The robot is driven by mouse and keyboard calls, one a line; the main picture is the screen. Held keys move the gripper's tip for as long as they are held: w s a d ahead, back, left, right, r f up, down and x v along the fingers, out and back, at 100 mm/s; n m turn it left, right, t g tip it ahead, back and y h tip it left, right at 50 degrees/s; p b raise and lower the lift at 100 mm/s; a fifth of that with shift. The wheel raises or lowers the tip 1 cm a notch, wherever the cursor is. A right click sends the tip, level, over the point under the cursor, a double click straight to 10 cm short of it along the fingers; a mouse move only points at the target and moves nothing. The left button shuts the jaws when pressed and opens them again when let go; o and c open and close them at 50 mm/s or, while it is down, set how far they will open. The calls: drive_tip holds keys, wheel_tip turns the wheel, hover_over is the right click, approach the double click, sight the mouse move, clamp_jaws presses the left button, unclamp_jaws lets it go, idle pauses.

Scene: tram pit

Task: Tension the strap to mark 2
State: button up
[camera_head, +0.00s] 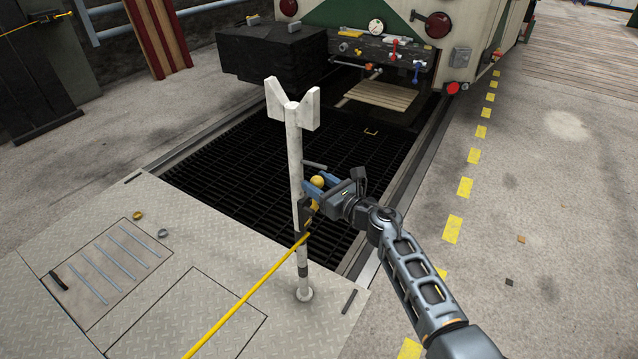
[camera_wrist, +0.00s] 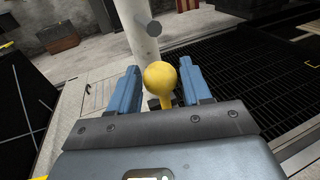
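A yellow strap (camera_head: 250,292) runs from the lower left up to a dark tensioner (camera_head: 306,212) on a white post (camera_head: 294,150) with a forked top. A yellow ball knob (camera_head: 317,181) sticks out from the tensioner. My gripper (camera_head: 314,188) is at the post, with its blue fingers around the knob. In the wrist view the yellow knob (camera_wrist: 161,76) stands between the two blue fingers, with small gaps showing on both sides. The white post (camera_wrist: 136,35) rises just behind it. No mark numbers are readable, and the tensioner is mostly hidden in the wrist view.
A dark grating (camera_head: 250,175) covers the pit behind the post. The tram front (camera_head: 385,50) with valves and a gauge stands at the back. A dark block (camera_head: 270,58) is at its left. A short peg (camera_head: 315,165) sticks out of the post above the knob.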

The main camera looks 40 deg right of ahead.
drive_tip(key=shift+o, duration=0.9)
drive_tip(key=s+p, duration=0.1)
drive_tip(key=s, duration=0.6)
drive_tip(key=shift+s+d+r, duration=0.2)
drive_tip(key=shift+s+r, duration=0.05)
drive_tip(key=shift+s, duration=0.15)
drive_tip(key=shift+c, duration=0.4)
